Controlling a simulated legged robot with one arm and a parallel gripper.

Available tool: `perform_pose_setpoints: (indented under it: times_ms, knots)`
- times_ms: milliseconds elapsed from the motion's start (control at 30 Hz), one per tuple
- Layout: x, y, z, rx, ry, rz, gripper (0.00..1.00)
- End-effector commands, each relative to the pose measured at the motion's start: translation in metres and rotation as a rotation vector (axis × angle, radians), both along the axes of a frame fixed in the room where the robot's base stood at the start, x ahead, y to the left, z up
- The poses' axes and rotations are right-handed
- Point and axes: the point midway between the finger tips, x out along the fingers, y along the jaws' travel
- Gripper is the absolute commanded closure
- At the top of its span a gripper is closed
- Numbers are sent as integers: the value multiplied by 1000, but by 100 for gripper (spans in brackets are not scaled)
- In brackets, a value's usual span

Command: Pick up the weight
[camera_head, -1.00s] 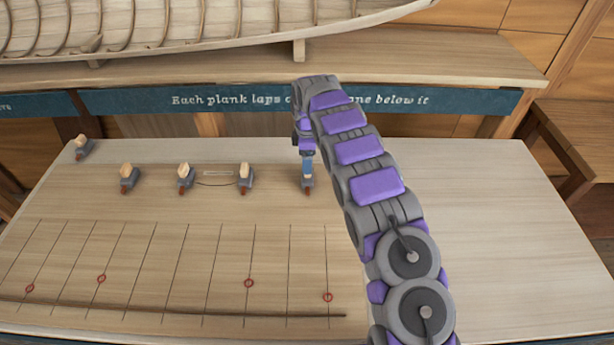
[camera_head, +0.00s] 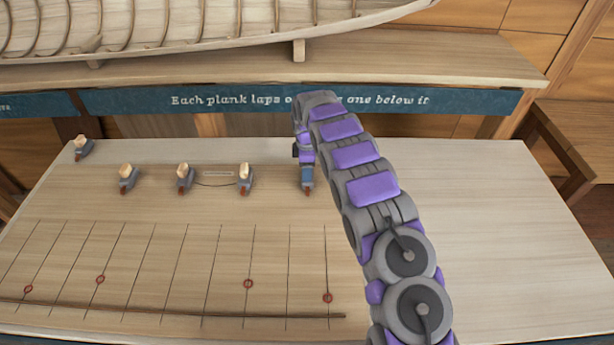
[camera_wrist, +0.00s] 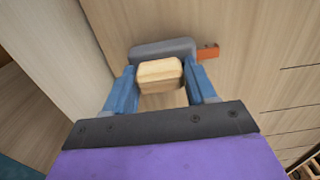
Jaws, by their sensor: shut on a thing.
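The weight (camera_head: 308,187) under my gripper is a small grey block with a reddish-brown tip, at the right end of a row on the table. In the wrist view the grey weight (camera_wrist: 150,50) has a pale wooden top (camera_wrist: 160,73) and a brown tab. My gripper (camera_head: 307,170) points down over it. In the wrist view the blue fingers of my gripper (camera_wrist: 163,83) are on both sides of the wooden top, shut on it. I cannot tell whether the weight is clear of the table.
Several similar weights stand to the left on the table (camera_head: 480,240), one of them (camera_head: 245,178) nearest, with a thin line beside it. A ruled grid with red circles lies in front. A hull on a shelf (camera_head: 400,68) stands behind. The table's right side is clear.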

Motion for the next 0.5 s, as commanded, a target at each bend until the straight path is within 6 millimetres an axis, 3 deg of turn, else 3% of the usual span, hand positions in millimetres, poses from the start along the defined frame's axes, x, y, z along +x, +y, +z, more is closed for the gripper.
perform_pose_setpoints:
  times_ms: [500]
  knots:
    - [1, 0, 0, 0, -1, 0, 100]
